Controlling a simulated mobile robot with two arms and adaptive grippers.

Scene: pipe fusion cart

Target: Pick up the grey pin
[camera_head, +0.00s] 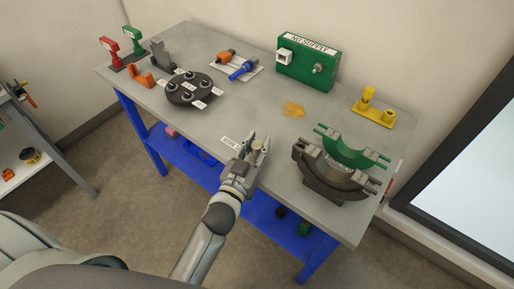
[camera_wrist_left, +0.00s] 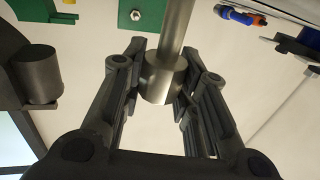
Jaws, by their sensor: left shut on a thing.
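The grey pin (camera_wrist_left: 162,82) is a metallic cylinder with a thin shaft and a wider end. In the left wrist view its wide end sits between the two dark fingers of my left gripper (camera_wrist_left: 160,88), which is shut on it. In the head view my left gripper (camera_head: 257,146) is over the front edge area of the grey table, beside a white label, with the pin's small pale end (camera_head: 259,147) showing between the fingers. I cannot tell whether the pin touches the table. My right gripper is not in view.
A dark clamp with a green upper half (camera_head: 345,155) stands close to the right of the gripper. A round black holder (camera_head: 190,90), a green box (camera_head: 308,62), a yellow stand (camera_head: 372,108) and a blue-orange tool (camera_head: 243,69) are farther back. The table (camera_head: 225,112) middle is mostly clear.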

